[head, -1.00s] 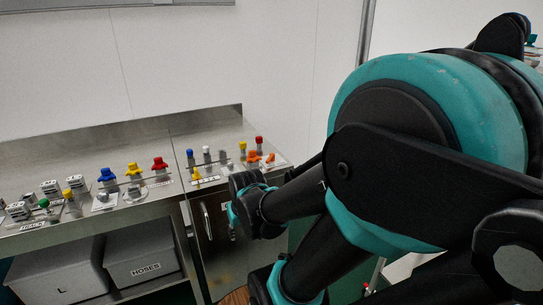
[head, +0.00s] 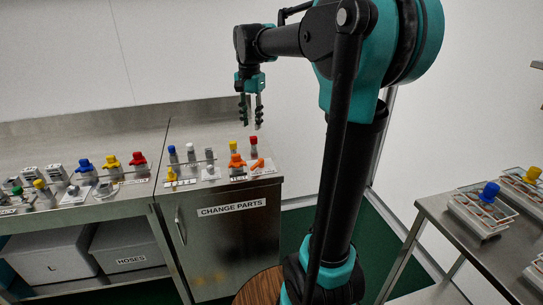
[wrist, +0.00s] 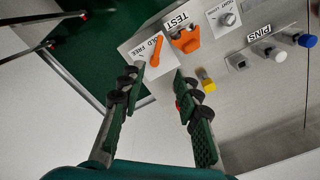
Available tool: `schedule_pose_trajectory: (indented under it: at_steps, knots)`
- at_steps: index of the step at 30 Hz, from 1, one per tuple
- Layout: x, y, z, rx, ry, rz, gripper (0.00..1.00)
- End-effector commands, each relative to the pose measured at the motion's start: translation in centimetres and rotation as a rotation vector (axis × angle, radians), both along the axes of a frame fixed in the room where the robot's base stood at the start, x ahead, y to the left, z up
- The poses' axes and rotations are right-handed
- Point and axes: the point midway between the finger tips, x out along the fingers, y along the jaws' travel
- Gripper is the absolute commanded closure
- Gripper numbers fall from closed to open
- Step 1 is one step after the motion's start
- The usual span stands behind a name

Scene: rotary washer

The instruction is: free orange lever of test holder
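The orange lever (wrist: 155,49) sits on a small white plate marked FREE, with the first word only partly readable, in the wrist view. In the head view the lever (head: 257,164) lies at the right end of the cabinet top. Beside it is the test holder, with an orange part (wrist: 186,40) by a TEST label; the orange part also shows in the head view (head: 237,160). My gripper (head: 251,112) is open and empty, pointing down above the holder area, clear of the lever. In the wrist view its fingertips (wrist: 158,78) are apart, with the lever beyond them.
A yellow-capped part (wrist: 207,82) and a red-capped part (head: 253,147) stand close behind the lever. Pins with blue (head: 173,154) and white tops stand to the left. A side table (head: 465,232) with racks stands at right.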

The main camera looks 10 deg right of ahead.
Motion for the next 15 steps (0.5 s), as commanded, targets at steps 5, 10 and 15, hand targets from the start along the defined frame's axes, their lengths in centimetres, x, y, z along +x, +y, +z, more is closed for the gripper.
schedule_pose_trajectory:
  at_steps: [5, 10, 15]
  knots:
    - [0.4, 0.2, 0.4, -0.001, 0.012, -0.025, 0.67]
    - [0.4, 0.2, -1.7, -0.001, 0.011, -0.024, 0.67]
    - [0.4, 0.2, -5.1, -0.001, 0.011, -0.023, 0.67]
